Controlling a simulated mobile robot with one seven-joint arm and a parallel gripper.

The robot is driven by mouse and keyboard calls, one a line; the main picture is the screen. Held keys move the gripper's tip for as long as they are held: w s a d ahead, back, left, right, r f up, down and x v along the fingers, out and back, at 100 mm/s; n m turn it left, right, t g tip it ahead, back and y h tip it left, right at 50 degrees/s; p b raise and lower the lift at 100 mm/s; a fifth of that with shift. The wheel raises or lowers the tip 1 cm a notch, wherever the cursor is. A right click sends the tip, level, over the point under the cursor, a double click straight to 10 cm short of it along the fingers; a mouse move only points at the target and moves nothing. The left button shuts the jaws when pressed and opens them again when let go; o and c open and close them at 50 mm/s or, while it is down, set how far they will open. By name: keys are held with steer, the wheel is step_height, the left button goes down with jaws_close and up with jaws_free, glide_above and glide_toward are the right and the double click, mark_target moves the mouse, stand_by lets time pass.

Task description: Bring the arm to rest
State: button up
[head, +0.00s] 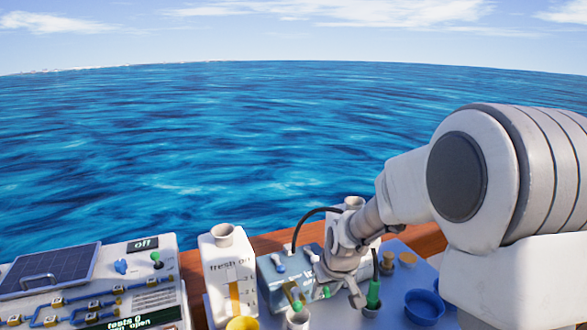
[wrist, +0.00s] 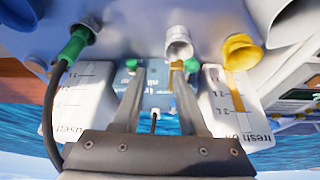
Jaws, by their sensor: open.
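My gripper (head: 341,288) points down over the blue work surface in the head view, beside a blue box (head: 272,282). In the wrist view its two fingers stand apart with a gap between them (wrist: 158,85), and I see nothing held there. A green-handled nozzle (head: 373,293) on a black hose stands just right of the gripper in the head view. The nozzle also shows at the upper left of the wrist view (wrist: 74,45), apart from the fingers. My arm hides part of the surface behind the gripper.
A white fresh oil container (head: 219,262) stands left of the gripper. A used-oil container (wrist: 82,95) shows in the wrist view. A yellow funnel (head: 242,323), a metal cup (head: 298,317) and a blue bowl (head: 424,306) sit near the front. A control panel (head: 155,285) lies left.

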steer(key=s+d+r+m+h, duration=0.15)
steer(key=s+d+r, duration=0.25)
steer(key=s+r, duration=0.9)
steer(key=s+d+r+m, duration=0.1)
steer(key=s+r, duration=0.1)
steer(key=s, duration=0.4)
steer(key=s+d+r+m+t, duration=0.1)
steer(key=s, duration=0.6)
steer(key=shift+d+r, duration=0.25)
steer(key=shift+r, duration=0.1)
